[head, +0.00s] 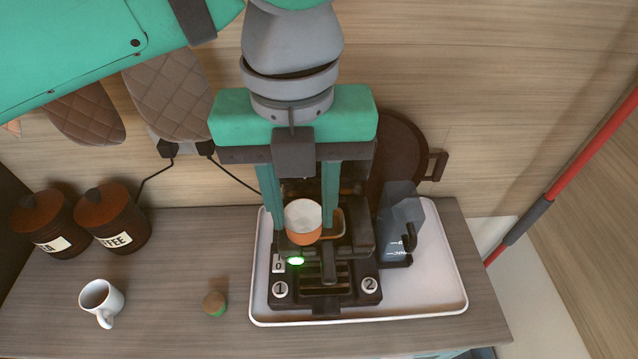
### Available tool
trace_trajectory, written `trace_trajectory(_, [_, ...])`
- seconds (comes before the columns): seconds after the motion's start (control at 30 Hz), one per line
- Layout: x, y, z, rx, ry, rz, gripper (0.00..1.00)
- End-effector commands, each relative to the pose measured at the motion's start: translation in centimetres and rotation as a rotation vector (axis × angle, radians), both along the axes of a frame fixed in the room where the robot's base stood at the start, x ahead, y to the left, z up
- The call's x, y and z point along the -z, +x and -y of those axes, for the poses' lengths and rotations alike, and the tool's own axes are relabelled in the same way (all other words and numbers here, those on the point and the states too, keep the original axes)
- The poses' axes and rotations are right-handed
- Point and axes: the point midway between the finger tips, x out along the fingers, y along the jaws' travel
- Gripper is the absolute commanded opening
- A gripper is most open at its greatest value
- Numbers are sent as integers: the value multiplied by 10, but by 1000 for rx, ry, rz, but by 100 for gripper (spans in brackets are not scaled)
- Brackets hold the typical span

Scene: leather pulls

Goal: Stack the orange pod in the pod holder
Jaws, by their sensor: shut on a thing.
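The orange pod (304,236) has a pale round top and an orange side. It is upright between the fingers of my gripper (302,226), which points down and is shut on it. The pod is over the upper part of a dark coffee machine (365,238). A small opening with a tan rim (341,222) shows just right of the pod, partly behind my right finger; it may be the pod holder. I cannot tell whether the pod touches it.
The machine stands on a white tray (440,300) with a dark water jug (400,215) at its right. A small brown and green pod (215,303) and a white mug (102,301) stand left on the counter. Two brown canisters (112,222) stand at the far left.

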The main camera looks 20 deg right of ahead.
Motion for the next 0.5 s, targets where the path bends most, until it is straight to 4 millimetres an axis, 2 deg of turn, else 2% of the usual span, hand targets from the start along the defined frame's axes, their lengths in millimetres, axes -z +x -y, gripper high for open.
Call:
trace_trajectory(0.17, [17, 29, 24, -1, 0, -2, 11])
trace_trajectory(0.2, [26, 33, 27, -2, 0, -3, 11])
trace_trajectory(0.4, [55, 51, 45, 3, 1, -3, 11])
trace_trajectory(0.5, [63, 56, 50, 4, -1, -1, 11])
